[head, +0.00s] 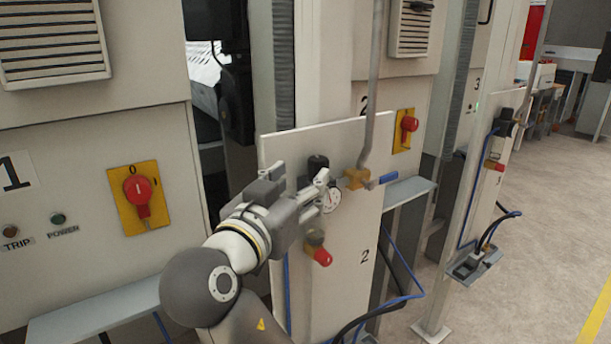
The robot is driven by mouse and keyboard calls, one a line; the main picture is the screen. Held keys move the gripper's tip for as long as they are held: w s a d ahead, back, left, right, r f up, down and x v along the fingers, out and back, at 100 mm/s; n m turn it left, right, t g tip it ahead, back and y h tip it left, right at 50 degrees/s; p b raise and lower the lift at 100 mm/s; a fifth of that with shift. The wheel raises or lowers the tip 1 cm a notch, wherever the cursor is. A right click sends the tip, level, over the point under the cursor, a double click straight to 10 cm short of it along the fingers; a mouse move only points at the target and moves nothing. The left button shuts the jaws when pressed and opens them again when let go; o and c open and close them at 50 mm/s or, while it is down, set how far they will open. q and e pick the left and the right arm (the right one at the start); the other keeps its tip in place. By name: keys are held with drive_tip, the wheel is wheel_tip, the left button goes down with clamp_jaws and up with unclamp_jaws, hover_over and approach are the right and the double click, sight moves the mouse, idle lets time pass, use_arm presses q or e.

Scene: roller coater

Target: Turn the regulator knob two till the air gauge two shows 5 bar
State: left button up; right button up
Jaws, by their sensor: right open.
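The regulator knob two appears as a black knob (318,163) on the upper part of the pale panel (350,225) marked 2. The air gauge two (333,199) is a small white dial just below it, partly covered by my right gripper; its reading is too small to tell. My right gripper (300,181) is open in front of the panel, with its fingers just below and left of the black knob. I cannot tell whether it touches the knob. My left gripper is out of view.
A red-ended fitting (322,257) is below. A red switch (138,190) is on the left cabinet. Open floor (510,260) lies to the right.

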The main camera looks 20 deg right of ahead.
drive_tip(key=shift+s+a, duration=0.2)
drive_tip(key=shift+s, duration=0.15)
